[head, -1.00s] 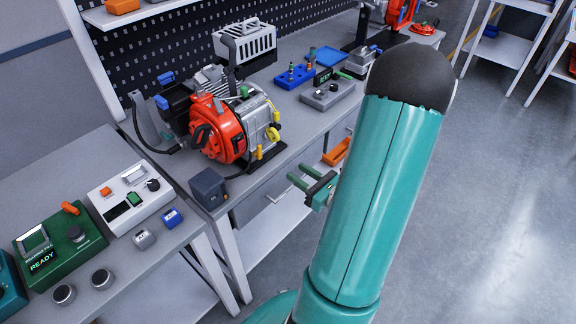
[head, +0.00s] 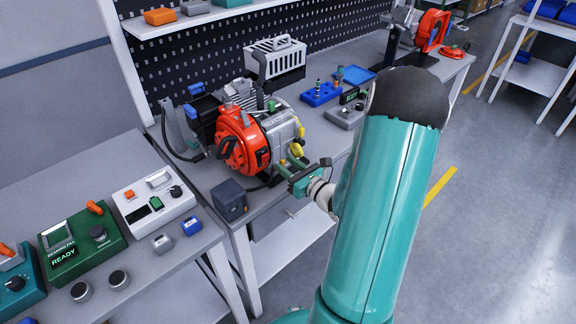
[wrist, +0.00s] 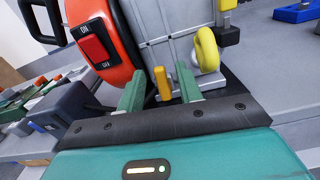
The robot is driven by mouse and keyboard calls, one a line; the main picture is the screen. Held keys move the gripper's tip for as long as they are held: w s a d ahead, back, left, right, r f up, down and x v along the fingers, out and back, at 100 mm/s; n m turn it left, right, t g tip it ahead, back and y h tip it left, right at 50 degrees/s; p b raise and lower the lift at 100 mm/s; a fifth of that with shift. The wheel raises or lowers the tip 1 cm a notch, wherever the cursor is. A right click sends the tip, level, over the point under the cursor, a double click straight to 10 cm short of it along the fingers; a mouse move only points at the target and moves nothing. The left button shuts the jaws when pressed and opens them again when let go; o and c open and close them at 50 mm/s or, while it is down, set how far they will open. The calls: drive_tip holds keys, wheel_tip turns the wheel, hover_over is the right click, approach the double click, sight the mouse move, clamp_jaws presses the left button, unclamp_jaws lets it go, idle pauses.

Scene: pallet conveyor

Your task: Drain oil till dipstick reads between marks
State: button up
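The engine stands on the workbench, with a red housing (head: 240,140) and a grey metal block (head: 281,130). Yellow parts show on its right side. In the wrist view a yellow ring handle (wrist: 207,50) sits at the engine's lower right, and a small orange-yellow lever (wrist: 161,84) stands left of it. My gripper (head: 289,157) is at the engine's lower front right. In the wrist view its green fingers (wrist: 160,88) are apart, with the lever between them and visible gaps on both sides. I cannot tell which yellow part is the dipstick; no marks are readable.
A dark box (head: 229,199) sits on the bench's front edge, left of my gripper. A green unit reading READY (head: 80,241) and a white meter (head: 153,197) stand on the left table. A blue block (head: 320,95) lies right of the engine.

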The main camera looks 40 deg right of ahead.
drive_tip(key=shift+w, duration=0.15)
clamp_jaws()
drive_tip(key=shift+d+m, duration=0.1)
drive_tip(key=shift+m, duration=0.3)
drive_tip(key=shift+d+f+m, duration=0.15)
drive_tip(key=shift+d+m, duration=0.3)
drive_tip(key=shift+m, duration=0.75)
drive_tip(key=m, duration=0.2)
drive_tip(key=d+m, duration=0.1)
drive_tip(key=shift+f+m, duration=0.3)
drive_tip(key=m, duration=0.2)
drive_tip(key=f+m, duration=0.1)
drive_tip(key=d+m, duration=0.1)
drive_tip(key=m, duration=0.1)
drive_tip(key=shift+f+m, duration=0.2)
drive_tip(key=shift+m, duration=0.1)
drive_tip(key=m, duration=0.1)
drive_tip(key=f+m, duration=0.1)
drive_tip(key=m, duration=0.2)
drive_tip(key=shift+d+f+m, duration=0.2)
drive_tip(key=shift+f+m, duration=0.05)
drive_tip(key=shift+m, duration=0.15)
